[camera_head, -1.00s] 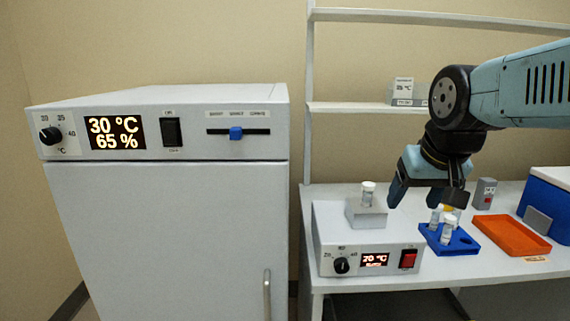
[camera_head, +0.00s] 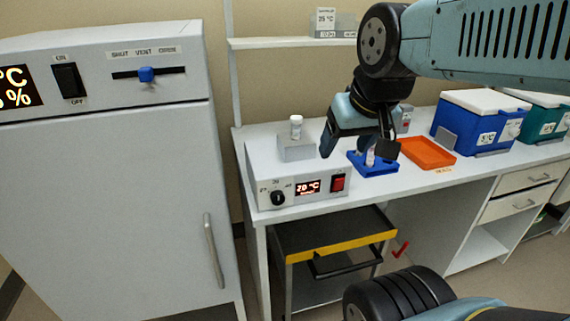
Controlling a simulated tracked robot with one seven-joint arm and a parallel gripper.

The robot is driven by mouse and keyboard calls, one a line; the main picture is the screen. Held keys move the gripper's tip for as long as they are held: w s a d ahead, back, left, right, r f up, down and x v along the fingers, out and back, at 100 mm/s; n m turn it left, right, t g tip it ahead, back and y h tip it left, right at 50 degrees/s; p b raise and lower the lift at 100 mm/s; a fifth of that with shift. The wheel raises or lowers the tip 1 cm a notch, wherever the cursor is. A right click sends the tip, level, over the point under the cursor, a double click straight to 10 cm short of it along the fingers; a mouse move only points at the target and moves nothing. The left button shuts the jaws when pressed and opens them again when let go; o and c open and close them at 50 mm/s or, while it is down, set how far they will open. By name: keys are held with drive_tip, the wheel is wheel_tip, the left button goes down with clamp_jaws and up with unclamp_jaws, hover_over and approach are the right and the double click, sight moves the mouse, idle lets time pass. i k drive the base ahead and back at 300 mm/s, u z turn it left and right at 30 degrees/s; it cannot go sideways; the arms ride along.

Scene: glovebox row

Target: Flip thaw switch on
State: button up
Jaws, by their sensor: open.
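A small white heater box (camera_head: 250,175) sits at the front left of the bench. Its front carries a black knob (camera_head: 278,198), a lit display (camera_head: 307,188) reading 20 °C and a red rocker switch (camera_head: 338,183). No label naming the switch is legible, and I cannot tell which side is pressed. A vial (camera_head: 296,127) stands on a grey block (camera_head: 296,149) on the box. My gripper (camera_head: 356,153) is open and points down in the picture above the blue rack (camera_head: 380,169), up and right of the red switch, with nothing visibly held.
A tall white cabinet (camera_head: 110,200) stands left, with a black rocker switch (camera_head: 68,80) and blue slider (camera_head: 146,74). An orange tray (camera_head: 428,153), blue cool box (camera_head: 465,123) and teal box (camera_head: 545,120) line the bench. A cart (camera_head: 335,235) stands underneath.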

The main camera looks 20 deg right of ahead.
sight(337, 185)
drive_tip(key=z, duration=0.5)
drive_tip(key=k, duration=1.45)
drive_tip(key=u, duration=0.5)
drive_tip(key=i, duration=1)
drive_tip(key=z, duration=0.05)
